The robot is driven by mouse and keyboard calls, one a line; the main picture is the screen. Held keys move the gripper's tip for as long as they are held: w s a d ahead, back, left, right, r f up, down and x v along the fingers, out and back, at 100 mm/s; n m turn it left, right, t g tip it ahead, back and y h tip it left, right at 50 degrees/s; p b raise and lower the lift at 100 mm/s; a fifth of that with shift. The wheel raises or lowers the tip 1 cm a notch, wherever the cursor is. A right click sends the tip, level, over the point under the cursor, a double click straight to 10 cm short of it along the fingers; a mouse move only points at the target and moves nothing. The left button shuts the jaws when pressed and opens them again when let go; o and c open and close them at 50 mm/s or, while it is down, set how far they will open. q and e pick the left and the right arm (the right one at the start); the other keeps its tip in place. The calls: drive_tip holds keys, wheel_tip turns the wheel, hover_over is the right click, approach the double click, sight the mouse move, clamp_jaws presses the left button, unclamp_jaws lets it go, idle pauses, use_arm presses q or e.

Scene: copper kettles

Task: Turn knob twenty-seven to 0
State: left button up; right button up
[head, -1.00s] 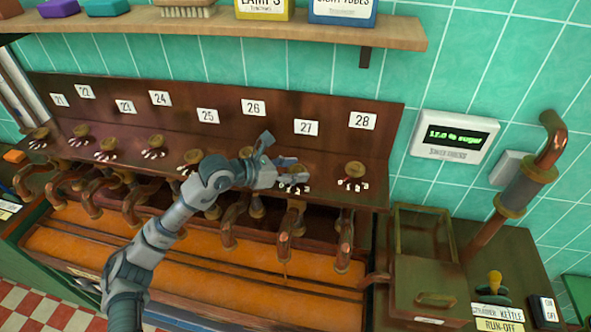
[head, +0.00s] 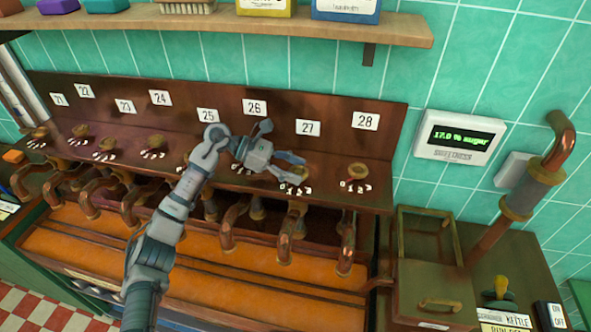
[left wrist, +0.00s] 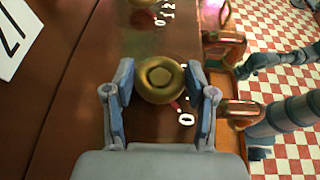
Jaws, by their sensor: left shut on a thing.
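Knob twenty-seven (head: 297,176) is a round brass knob on the brown panel, below the label 27 (head: 307,127). In the left wrist view the brass knob (left wrist: 160,82) sits between the two fingers of my left gripper (left wrist: 158,78), which is shut on it. A red pointer (left wrist: 176,104) shows at the knob's edge, close to a white 0 (left wrist: 186,119). The other digits of this knob are mostly hidden by the finger. In the head view my left gripper (head: 290,168) comes over the panel from the left. My right gripper is not in view.
Knob twenty-eight (head: 357,173) stands just right. More knobs line the panel to the left. Copper spouts (head: 285,243) hang below, over an orange trough (head: 200,265). A wooden shelf (head: 200,24) runs above. A wall display (head: 459,137) reads about 17.0 % sugar.

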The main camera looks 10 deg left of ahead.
use_arm(q)
drive_tip(key=shift+r, duration=0.1)
idle(0.3)
drive_tip(key=o, duration=1.1)
drive_tip(key=shift+w+a, duration=0.1)
drive_tip(key=shift+o, duration=0.2)
drive_tip(key=shift+a, duration=0.1)
drive_tip(key=v, duration=1.2)
drive_tip(key=shift+w+a+f, duration=0.1)
drive_tip(key=shift+w+f, duration=0.05)
drive_tip(key=shift+f, duration=0.1)
